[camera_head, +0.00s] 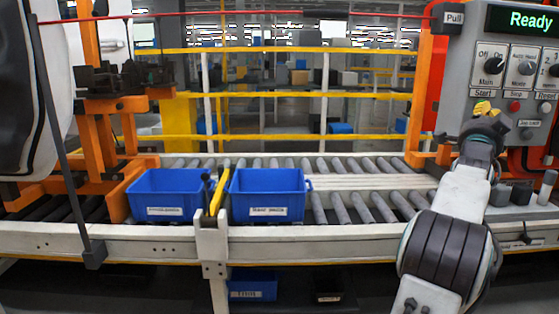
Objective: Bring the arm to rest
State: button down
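My arm rises from the lower right of the head view, white with a dark ribbed joint. It reaches up toward the control panel (515,80) at the right. My gripper (484,118) is at the arm's far end, in front of the panel's lower left part. Something yellow shows right at its tip, and I cannot tell whether it belongs to the gripper or the panel. The fingers are too small and foreshortened to tell open from shut. The panel's display (524,19) reads "Ready" in green. Dark rotary knobs (493,65) and a red button (514,106) show beside the gripper.
Two blue bins (172,196) (267,196) stand on the roller conveyor (345,206), with a yellow-topped stop (216,197) between them. A red cord (215,14) runs to a "Pull" box (453,18). Yellow railings (290,95) stand behind. The conveyor right of the bins is clear.

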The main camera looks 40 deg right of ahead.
jog(key=w+a+f+n+t+y+p, duration=0.2)
jog(key=w+a+n+t+y+p, duration=0.35)
jog(key=w+a, duration=1)
jog(key=w+a+f+n+y+p, duration=0.2)
jog(key=w+a+n+y+p, duration=0.15)
jog(key=a, duration=0.55)
jog(key=w+a+f+n+y+p, duration=0.2)
jog(key=w+a+n+y, duration=0.25)
jog(key=a, duration=0.55)
jog(key=s+a+f+n+g+y+p, duration=0.2)
jog(key=s+a+f+n+y, duration=0.15)
jog(key=a, duration=0.65)
jog(key=s+a+f+n+g+y+p, duration=0.25)
jog(key=s+a+n, duration=0.2)
jog(key=a, duration=0.45)
jog(key=s+a+f+n+g+y+p, duration=0.1)
jog(key=s+a+f+n+p, duration=0.1)
jog(key=s+a, duration=0.3)
jog(key=s+a+f+n+g+y+p, duration=0.1)
jog(key=s+a+n, duration=0.3)
jog(key=s, duration=0.5)
jog(key=shift+s+a+f+n+g+p, duration=0.2)
jog(key=shift+a+f+n+g+p, duration=0.15)
jog(key=shift+a+f+g+p, duration=0.35)
jog(key=shift+d, duration=0.1)
